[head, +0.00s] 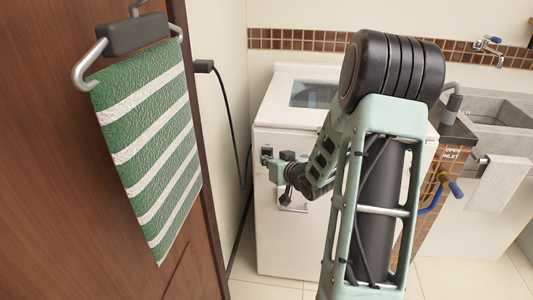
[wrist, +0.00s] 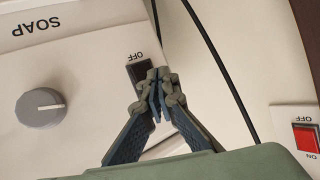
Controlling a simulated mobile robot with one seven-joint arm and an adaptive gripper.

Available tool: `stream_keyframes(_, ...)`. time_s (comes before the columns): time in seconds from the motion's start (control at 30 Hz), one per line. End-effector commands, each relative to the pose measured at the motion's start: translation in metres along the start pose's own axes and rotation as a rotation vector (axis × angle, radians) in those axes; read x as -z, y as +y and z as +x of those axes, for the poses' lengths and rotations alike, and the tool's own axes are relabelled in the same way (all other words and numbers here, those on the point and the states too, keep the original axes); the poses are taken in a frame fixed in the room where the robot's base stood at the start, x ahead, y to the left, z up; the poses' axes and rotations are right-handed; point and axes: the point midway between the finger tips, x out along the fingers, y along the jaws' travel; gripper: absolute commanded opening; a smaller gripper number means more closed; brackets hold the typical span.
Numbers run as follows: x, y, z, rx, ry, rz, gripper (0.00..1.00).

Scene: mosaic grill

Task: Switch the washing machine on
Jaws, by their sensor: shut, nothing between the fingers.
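The white washing machine (head: 285,235) stands against the back wall in the head view, with its front panel facing me. My arm reaches across it, and my gripper (head: 268,160) is at the panel's upper left corner. In the wrist view my gripper (wrist: 158,92) is shut and empty. Its fingertips are at the black switch (wrist: 138,70) marked OFF and cover its lower part. I cannot tell whether they touch it. A grey round knob (wrist: 41,108) is on the same panel, near the printed word SOAP.
A red switch (wrist: 306,138) marked OFF and ON is at the right in the wrist view. A black cable (head: 228,115) hangs from a wall plug (head: 203,66). A green striped towel (head: 150,135) hangs at left. A grey sink (head: 495,120) and blue-handled tap (head: 455,187) are at right.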

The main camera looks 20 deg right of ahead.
Motion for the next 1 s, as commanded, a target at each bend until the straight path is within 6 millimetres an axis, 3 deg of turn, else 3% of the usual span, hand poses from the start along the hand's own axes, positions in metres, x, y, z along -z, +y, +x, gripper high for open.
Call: stream_keyframes(1.0, 0.0044, 0.0044, 0.006, 0.0, 0.0, 0.0, 0.0)
